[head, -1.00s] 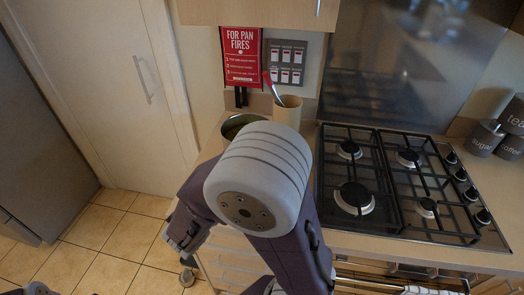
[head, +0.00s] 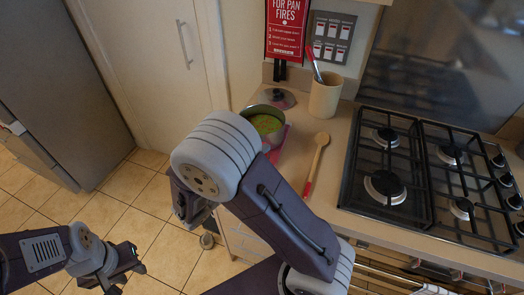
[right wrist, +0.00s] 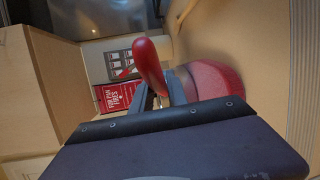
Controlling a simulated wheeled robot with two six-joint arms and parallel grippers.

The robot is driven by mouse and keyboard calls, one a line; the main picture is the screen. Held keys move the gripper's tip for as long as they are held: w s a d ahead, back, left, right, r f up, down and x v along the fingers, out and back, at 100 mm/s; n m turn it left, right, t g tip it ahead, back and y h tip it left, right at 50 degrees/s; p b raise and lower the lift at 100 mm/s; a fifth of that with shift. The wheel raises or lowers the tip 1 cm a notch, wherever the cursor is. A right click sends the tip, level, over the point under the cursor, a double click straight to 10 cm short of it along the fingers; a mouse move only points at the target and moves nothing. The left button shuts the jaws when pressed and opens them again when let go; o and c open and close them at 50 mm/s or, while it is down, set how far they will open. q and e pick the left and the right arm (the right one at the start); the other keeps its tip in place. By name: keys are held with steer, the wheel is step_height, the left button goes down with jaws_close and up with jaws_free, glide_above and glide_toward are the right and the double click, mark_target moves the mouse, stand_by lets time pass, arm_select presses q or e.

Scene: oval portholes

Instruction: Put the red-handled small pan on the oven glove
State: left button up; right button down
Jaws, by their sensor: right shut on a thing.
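The small pan (head: 265,124) is a steel pot with green contents, upright over the left part of the counter. The red oven glove (head: 279,141) shows at its lower right edge; I cannot tell if they touch. In the right wrist view my right gripper (right wrist: 157,88) is shut on the pan's red handle (right wrist: 149,60). A rounded reddish shape (right wrist: 212,80) lies beyond it, where pan and glove are hard to tell apart. In the head view my right arm hides this grip. My left gripper (head: 120,268) hangs low over the floor, away from the counter; its jaws are unclear.
A dark lid (head: 275,98) lies behind the pan. A beige utensil pot (head: 325,97) stands at the wall. A red-handled wooden spoon (head: 317,164) lies between the pan and the gas hob (head: 425,180). A red fire sign (head: 287,27) hangs above.

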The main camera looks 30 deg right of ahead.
steer(key=c, duration=1.3)
jaws_free()
steer(key=shift+s, duration=0.1)
steer(key=shift+a, duration=0.25)
steer(key=v, duration=1.1)
steer(key=shift+s+a+b, duration=0.2)
steer(key=shift+a+b, duration=0.05)
steer(key=shift+b, duration=0.1)
steer(key=shift+r, duration=0.15)
